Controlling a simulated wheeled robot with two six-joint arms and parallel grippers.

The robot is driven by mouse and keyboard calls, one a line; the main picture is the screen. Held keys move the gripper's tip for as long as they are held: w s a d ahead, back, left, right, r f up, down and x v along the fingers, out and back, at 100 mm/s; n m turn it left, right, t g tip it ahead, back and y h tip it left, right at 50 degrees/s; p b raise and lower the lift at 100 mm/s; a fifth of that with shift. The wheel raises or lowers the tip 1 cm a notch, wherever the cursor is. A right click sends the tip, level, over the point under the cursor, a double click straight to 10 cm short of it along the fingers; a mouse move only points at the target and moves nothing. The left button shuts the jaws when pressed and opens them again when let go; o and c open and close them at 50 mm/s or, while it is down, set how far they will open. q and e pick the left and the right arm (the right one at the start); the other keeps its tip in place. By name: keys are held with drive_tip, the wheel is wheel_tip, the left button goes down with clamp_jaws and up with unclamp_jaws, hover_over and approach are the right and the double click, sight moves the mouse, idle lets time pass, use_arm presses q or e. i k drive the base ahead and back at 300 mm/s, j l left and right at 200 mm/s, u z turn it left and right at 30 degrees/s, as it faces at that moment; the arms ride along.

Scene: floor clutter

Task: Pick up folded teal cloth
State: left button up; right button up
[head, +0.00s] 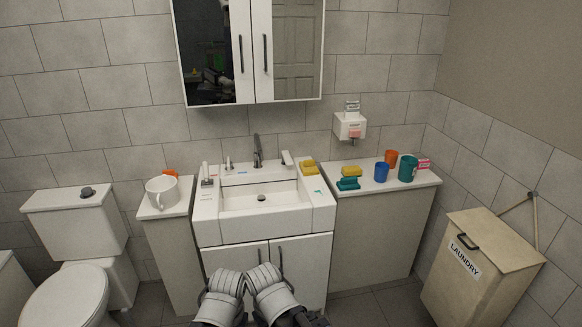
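A small teal item (348,184), which looks like the folded teal cloth, lies on the white counter (385,187) right of the sink, near its front left. A yellow block (351,171) lies just behind it. Its folds are too small to make out. My two grey-white arms show at the bottom middle, in front of the sink cabinet and well below and left of the cloth. I cannot make out either gripper's fingers.
A blue cup (381,173), an orange cup (391,158) and a teal cup (408,169) stand right of the cloth. The sink (260,199) is to its left. A laundry box (478,265) stands at the right, a toilet (72,298) at the left.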

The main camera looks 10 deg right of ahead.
sight(347, 184)
drive_tip(key=i+l+z, duration=0.1)
drive_tip(key=i+l, duration=0.2)
drive_tip(key=i+l+z, duration=0.15)
drive_tip(key=i+l, duration=0.15)
drive_tip(key=i, duration=0.25)
drive_tip(key=i+l+z, duration=0.1)
drive_tip(key=i, duration=0.3)
drive_tip(key=i+l+z, duration=0.15)
drive_tip(key=i+l, duration=0.15)
drive_tip(key=i, duration=0.15)
drive_tip(key=i+l+z, duration=0.1)
drive_tip(key=i, duration=0.35)
